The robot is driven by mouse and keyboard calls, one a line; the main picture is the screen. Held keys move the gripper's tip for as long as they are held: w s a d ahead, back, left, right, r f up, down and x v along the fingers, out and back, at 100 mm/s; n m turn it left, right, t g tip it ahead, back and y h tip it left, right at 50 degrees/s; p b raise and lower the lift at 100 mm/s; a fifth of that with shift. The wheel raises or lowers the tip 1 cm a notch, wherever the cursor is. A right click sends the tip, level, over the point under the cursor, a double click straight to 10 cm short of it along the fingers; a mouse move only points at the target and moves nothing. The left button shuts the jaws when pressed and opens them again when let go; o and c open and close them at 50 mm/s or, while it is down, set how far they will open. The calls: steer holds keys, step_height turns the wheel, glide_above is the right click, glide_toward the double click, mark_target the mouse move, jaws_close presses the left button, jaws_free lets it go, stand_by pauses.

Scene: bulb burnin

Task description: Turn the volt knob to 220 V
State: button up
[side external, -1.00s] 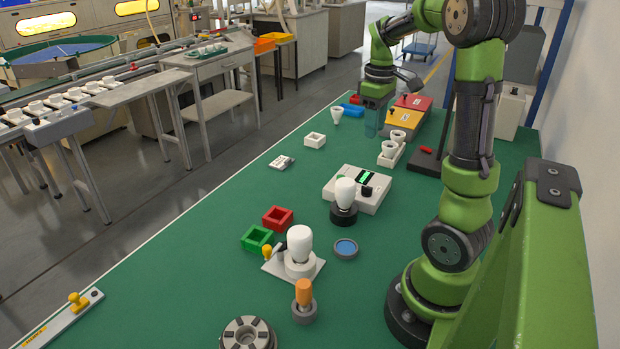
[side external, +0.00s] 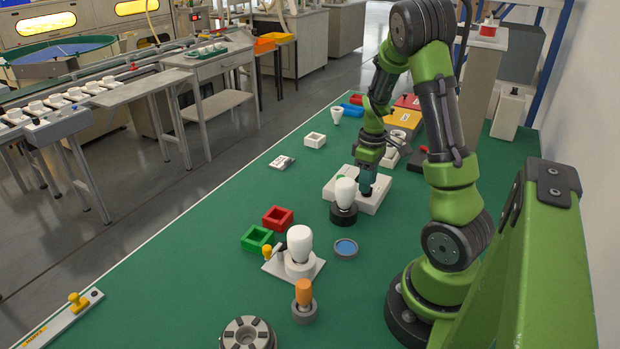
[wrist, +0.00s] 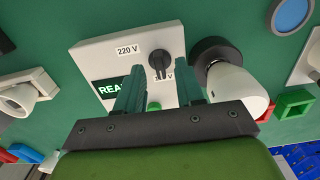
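The white box (side external: 376,203) stands on the green table, with my gripper (side external: 367,188) low over its right part. In the wrist view the box (wrist: 95,60) carries the black volt knob (wrist: 159,60), a "220 V" label (wrist: 127,50) and a partly hidden second label (wrist: 166,75). A dark display (wrist: 108,89) reads "REA", the rest covered by a finger. My gripper (wrist: 160,74) is open, its teal fingers either side of the knob in this view. I cannot tell whether they touch it. The knob is hidden in the side view.
A white bulb in a black round holder (side external: 344,214) stands close against the box's front. Behind are white cups (side external: 398,137) and a yellow box (side external: 404,119). A blue-topped disc (side external: 346,248) lies nearer. The table left of the box is mostly clear.

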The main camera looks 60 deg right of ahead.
steer(key=shift+f, duration=0.7)
jaws_close()
